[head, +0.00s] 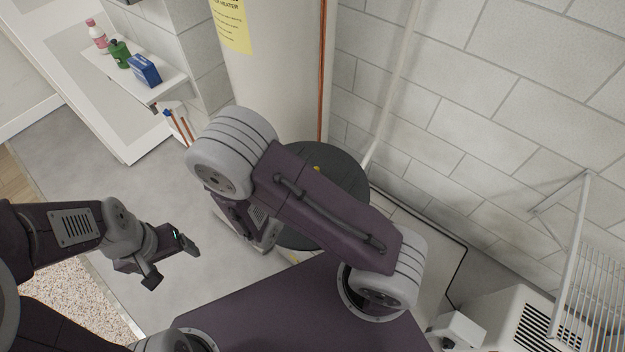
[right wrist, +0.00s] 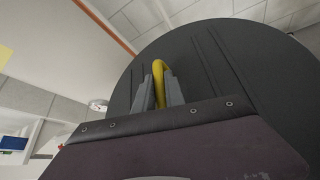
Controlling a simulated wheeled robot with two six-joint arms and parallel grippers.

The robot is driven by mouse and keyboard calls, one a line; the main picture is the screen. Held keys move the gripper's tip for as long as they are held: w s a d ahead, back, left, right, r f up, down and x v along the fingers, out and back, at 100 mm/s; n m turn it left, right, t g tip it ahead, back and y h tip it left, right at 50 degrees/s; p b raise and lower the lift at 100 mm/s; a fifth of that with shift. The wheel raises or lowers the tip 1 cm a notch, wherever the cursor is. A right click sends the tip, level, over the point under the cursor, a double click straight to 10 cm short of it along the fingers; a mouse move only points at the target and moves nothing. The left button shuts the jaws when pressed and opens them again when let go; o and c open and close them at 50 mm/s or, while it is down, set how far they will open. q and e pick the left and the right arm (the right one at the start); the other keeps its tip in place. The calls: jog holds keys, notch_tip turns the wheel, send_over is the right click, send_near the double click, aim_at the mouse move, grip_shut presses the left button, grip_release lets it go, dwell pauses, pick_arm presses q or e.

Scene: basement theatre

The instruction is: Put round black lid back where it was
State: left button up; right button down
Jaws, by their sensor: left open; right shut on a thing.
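The round black lid (head: 345,175) shows in the head view in front of the white cylinder, largely hidden behind my right arm. In the right wrist view the lid (right wrist: 235,70) fills much of the picture as a dark disc with a yellow handle (right wrist: 161,72). My right gripper (right wrist: 160,92) is shut on this handle, one finger on each side. In the head view my right fingers are hidden, and I cannot tell what the lid rests on, if anything. My left gripper (head: 174,264) is open and empty over the grey floor, left of the lid.
The white cylinder (head: 275,75) with a yellow label and a copper pipe (head: 326,70) stands behind the lid. A block wall (head: 470,90) is at the right. A shelf (head: 115,75) with bottles and a blue box is upper left. A white unit (head: 510,320) and wire rack (head: 595,300) are lower right.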

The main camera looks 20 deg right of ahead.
jog(key=shift+w+r, duration=0.15)
jog(key=shift+r, duration=0.25)
jog(key=shift+m+g+h, duration=0.3)
jog(key=shift+m+g, duration=0.1)
jog(key=w+f+b, duration=0.1)
jog(key=f+b, duration=0.1)
jog(key=w+a+f+b, duration=0.1)
jog(key=w+f+b, duration=0.1)
jog(key=shift+w+a, duration=0.1)
jog(key=shift+w, duration=0.2)
jog(key=w+d+f+m+g+h+b, duration=0.1)
jog(key=w+d+f+m+g+b, duration=0.15)
jog(key=f+b, duration=0.65)
jog(key=w+d+f+m+g+h+b, duration=0.15)
jog(key=d+f+b, duration=0.25)
jog(key=f+b, duration=0.55)
jog(key=d+f+m+g+b, duration=0.1)
jog(key=d+f+b, duration=0.3)
jog(key=f+b, duration=0.3)
jog(key=s+d+f+m+g+b, duration=0.1)
jog(key=d+f+m+g+b, duration=0.1)
jog(key=d+f+b, duration=0.3)
jog(key=d+f+m+g+b, duration=0.1)
jog(key=d+f+b, duration=0.4)
jog(key=f+b, duration=0.6)
notch_tip(320, 180, down, 4)
jog(key=shift+s+d+f+m+g, duration=0.2)
jog(key=shift+s+d+m+g, duration=0.05)
jog(key=shift+m+g, duration=0.15)
jog(key=shift+f, duration=0.1)
